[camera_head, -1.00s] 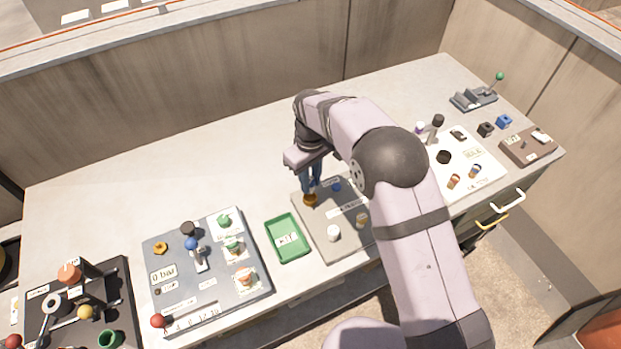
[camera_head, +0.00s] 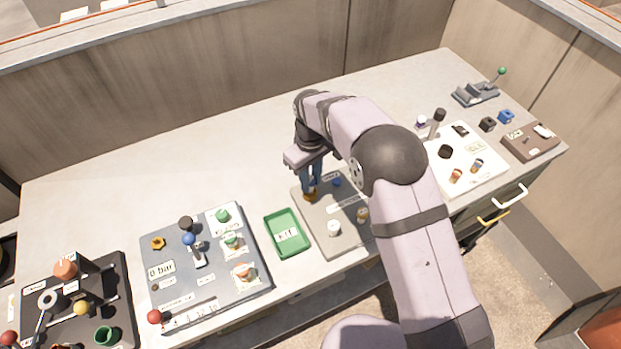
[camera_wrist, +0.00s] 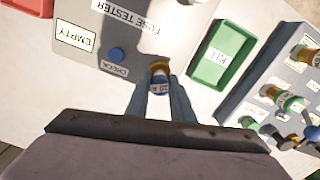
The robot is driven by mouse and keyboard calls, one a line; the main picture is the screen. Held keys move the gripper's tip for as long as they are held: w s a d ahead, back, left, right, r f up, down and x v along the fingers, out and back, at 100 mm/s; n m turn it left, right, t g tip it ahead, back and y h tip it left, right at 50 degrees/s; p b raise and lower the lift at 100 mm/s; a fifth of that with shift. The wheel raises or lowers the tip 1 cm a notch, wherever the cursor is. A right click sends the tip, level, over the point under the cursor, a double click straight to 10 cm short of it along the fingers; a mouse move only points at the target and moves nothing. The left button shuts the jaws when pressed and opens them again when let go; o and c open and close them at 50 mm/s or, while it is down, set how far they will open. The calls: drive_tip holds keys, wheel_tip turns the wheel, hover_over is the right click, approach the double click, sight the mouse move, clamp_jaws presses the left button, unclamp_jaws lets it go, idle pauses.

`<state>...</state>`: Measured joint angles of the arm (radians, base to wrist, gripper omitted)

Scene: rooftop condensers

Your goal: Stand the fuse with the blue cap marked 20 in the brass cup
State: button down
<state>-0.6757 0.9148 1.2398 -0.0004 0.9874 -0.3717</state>
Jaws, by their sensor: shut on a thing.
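My gripper (camera_wrist: 159,92) is shut on a fuse with a blue cap (camera_wrist: 159,89); a small label on it appears to read 20 A. In the head view my gripper (camera_head: 309,190) points down over the far left part of the grey fuse tester board (camera_head: 318,236). The brass cup (camera_wrist: 160,68) shows right at the fingertips in the wrist view, and its rim also shows below them in the head view (camera_head: 309,197). The fuse is at or just above the cup. The fingers hide whether its lower end is inside.
The tester has a blue check button (camera_wrist: 117,54), a white knob (camera_head: 334,228) and another brass-coloured part (camera_head: 362,215). A green kit tray (camera_head: 288,250) lies left of it. A white sheet (camera_head: 485,180) with two more fuses lies right. The table behind is clear.

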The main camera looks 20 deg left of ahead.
drive_tip(key=shift+f+b, duration=0.75)
drive_tip(key=shift+f, duration=0.5)
idle(1.1)
drive_tip(key=c, duration=1.5)
unclamp_jaws()
drive_tip(key=shift+o, duration=0.2)
drive_tip(key=shift+r, duration=0.15)
drive_tip(key=shift+r+b, duration=1.25)
drive_tip(key=shift+r, duration=2.3)
drive_tip(key=shift+d, duration=0.15)
